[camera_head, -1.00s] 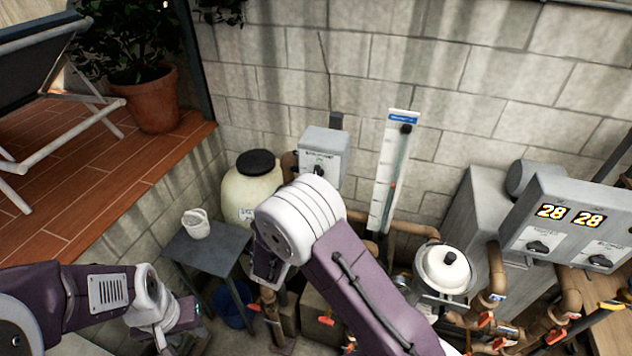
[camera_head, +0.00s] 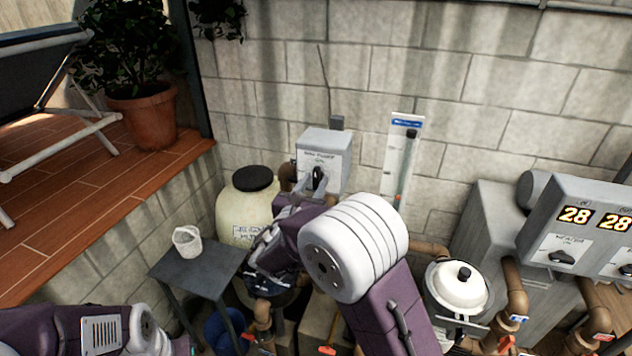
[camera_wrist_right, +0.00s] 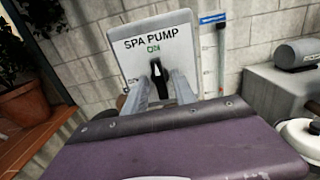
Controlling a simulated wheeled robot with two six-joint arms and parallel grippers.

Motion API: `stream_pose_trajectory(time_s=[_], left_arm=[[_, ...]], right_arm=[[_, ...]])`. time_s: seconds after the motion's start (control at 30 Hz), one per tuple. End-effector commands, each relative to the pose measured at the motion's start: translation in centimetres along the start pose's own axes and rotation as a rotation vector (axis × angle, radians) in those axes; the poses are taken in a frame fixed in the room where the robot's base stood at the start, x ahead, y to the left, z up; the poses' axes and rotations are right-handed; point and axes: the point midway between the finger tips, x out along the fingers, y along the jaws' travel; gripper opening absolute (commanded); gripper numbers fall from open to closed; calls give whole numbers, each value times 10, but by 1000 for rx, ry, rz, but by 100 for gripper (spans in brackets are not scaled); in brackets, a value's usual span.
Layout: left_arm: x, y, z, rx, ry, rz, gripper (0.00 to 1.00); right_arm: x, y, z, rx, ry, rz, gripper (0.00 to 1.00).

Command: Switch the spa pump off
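The spa pump switch box (camera_head: 324,150) is a pale grey box on the block wall. It also shows in the right wrist view (camera_wrist_right: 193,45), lettered "SPA PUMP" with a green "ON" below. Its black rotary knob (camera_wrist_right: 158,82) has its white mark upright, towards "ON". My right gripper (camera_wrist_right: 160,92) is open, with one grey finger on each side of the knob and small gaps showing. In the head view my right arm hides part of this gripper. My left arm is at the lower left, its fingers out of the picture.
A cream tank with a black lid (camera_head: 248,205) stands below left of the box. A small grey table (camera_head: 200,268) holds a white cup (camera_head: 187,241). A flow gauge (camera_head: 405,150) is right of the box. A heater panel (camera_head: 590,225) and pipes fill the right.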

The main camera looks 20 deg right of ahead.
Motion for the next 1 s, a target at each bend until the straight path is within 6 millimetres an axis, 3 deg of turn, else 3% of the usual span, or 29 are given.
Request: stream_pose_trajectory(time_s=[0.03, 0.1, 0.53, 1.0], left_arm=[[0, 0, 0, 0, 0, 0, 40], [0, 0, 0, 0, 0, 0, 40], [-5, 0, 0, 0, 0, 0, 40], [-79, 2, -8, 0, 0, 0, 40]], right_arm=[[0, 0, 0, -1, 0, 0, 15], [0, 0, 0, -1, 0, 0, 0], [0, 0, 2, -28, 2, 0, 0], [0, 0, 6, -696, 4, 0, 0]])
